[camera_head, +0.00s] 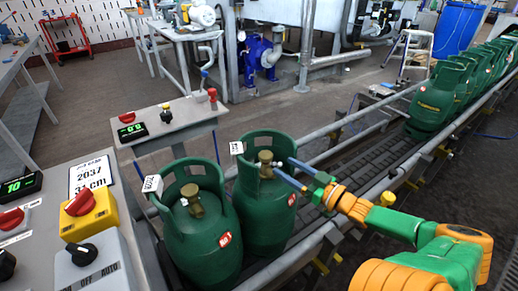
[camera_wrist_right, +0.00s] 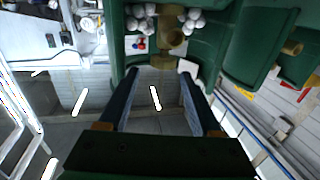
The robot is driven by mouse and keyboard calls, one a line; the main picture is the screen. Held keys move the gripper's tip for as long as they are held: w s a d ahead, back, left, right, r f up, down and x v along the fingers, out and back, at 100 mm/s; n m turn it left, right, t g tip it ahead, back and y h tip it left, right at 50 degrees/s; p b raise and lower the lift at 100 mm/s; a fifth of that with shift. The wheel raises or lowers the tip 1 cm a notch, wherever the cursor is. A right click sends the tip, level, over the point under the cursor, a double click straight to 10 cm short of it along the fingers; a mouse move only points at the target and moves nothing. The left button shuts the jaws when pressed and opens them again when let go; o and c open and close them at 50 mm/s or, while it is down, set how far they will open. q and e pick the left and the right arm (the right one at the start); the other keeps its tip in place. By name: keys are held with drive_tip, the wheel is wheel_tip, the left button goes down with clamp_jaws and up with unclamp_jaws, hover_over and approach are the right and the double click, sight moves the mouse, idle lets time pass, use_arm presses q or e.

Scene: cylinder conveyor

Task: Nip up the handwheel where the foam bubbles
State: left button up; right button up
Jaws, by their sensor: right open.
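Two green cylinders stand side by side on the conveyor in the head view, a left one (camera_head: 200,245) and a right one (camera_head: 262,215). Each has a brass valve inside its collar, the left valve (camera_head: 193,205) and the right valve (camera_head: 265,165). My right gripper (camera_head: 279,167) is open and empty at the right cylinder's collar, close to its valve. In the right wrist view, white foam bubbles (camera_wrist_right: 193,20) cluster on both sides of the brass valve (camera_wrist_right: 172,38), just beyond the open fingers (camera_wrist_right: 158,75). The handwheel itself is hard to make out. My left gripper is out of view.
Several more green cylinders (camera_head: 432,105) stand farther along the conveyor (camera_head: 370,160). A metal guide rail (camera_head: 335,125) runs along it. A control panel with a red knob on a yellow box (camera_head: 90,215) is at the left. Another brass valve (camera_wrist_right: 292,47) shows at the wrist view's right.

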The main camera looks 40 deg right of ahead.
sight(271, 159)
drive_tip(key=shift+w+a, duration=0.15)
drive_tip(key=shift+w, duration=0.25)
drive_tip(key=w+b, duration=0.1)
drive_tip(key=w, duration=0.1)
drive_tip(key=w+a+b, duration=0.1)
drive_tip(key=w+b, duration=0.1)
drive_tip(key=shift+w+r, duration=0.1)
drive_tip(key=shift+w, duration=0.25)
drive_tip(key=shift+w+b, duration=0.4)
drive_tip(key=shift+b, duration=0.05)
drive_tip(key=shift+w+r, duration=0.15)
drive_tip(key=shift+w, duration=0.05)
